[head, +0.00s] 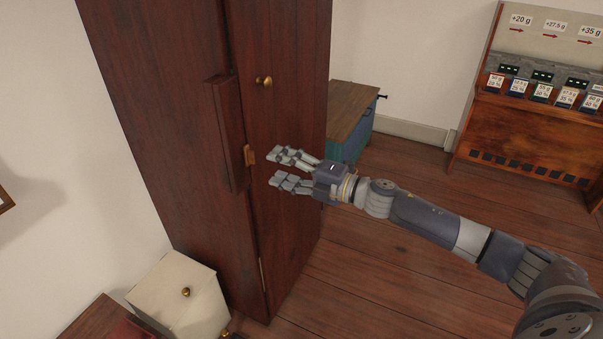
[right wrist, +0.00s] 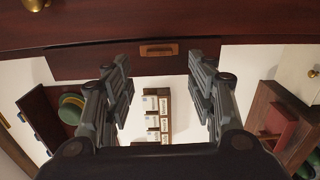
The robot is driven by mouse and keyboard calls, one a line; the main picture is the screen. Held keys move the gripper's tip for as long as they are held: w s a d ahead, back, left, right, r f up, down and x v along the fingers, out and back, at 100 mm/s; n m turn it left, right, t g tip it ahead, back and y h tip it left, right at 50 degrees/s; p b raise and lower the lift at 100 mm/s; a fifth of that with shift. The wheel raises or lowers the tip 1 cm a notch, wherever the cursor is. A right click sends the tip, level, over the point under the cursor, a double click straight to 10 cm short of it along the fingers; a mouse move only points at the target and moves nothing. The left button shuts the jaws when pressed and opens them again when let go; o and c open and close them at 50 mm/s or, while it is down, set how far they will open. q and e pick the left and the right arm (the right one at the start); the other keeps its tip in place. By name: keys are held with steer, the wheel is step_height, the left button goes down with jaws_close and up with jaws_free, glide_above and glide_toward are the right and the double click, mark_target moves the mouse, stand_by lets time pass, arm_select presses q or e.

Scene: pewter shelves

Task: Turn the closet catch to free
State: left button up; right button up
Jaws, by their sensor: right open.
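The closet (head: 285,110) is a tall dark red-brown wooden cabinet left of centre in the head view. Its catch (head: 249,155) is a small lighter brown wooden piece at the door's edge, beside a long dark vertical strip (head: 226,135). A round brass knob (head: 264,81) sits above it on the door. My right gripper (head: 272,166) is open and empty, just right of the catch and apart from it. In the right wrist view the catch (right wrist: 159,50) shows ahead, between and beyond the two fingers (right wrist: 160,80). My left gripper is not in view.
A cream box with a brass knob (head: 188,305) stands at the closet's foot. A blue-green cabinet with a wooden top (head: 345,108) stands behind the closet. A wooden rack with labelled bins (head: 520,130) is at the right. The floor between is clear.

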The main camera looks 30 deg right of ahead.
steer(key=shift+v, duration=2.8)
steer(key=w+d+f+m+h, duration=0.1)
steer(key=d+f+m+h, duration=0.3)
steer(key=f, duration=0.6)
steer(key=d+f+m+h, duration=0.3)
steer(key=d+f+m, duration=0.25)
steer(key=f, duration=0.45)
steer(key=s+f+m+g+h, duration=0.1)
steer(key=s+f+m, duration=0.1)
steer(key=s+f, duration=0.35)
steer(key=s+d+f+m+g+h, duration=0.1)
steer(key=s+f+m+h, duration=0.15)
steer(key=f, duration=0.65)
steer(key=s+f+m+g, duration=0.1)
steer(key=s+f+m, duration=0.15)
steer(key=f, duration=0.55)
steer(key=s+a+f+m+g, duration=0.2)
steer(key=s+f, duration=0.5)
steer(key=s, duration=0.6)
steer(key=s+a+f+m+g, duration=0.2)
steer(key=s+a+f+g, duration=0.2)
steer(key=s, duration=1)
steer(key=s+a+f+m+g, duration=0.3)
steer(key=s+a+f, duration=0.5)
steer(key=s+f, duration=0.3)
steer(key=s+g, duration=0.1)
steer(key=s, duration=0.2)
steer(key=shift+f, duration=0.3)
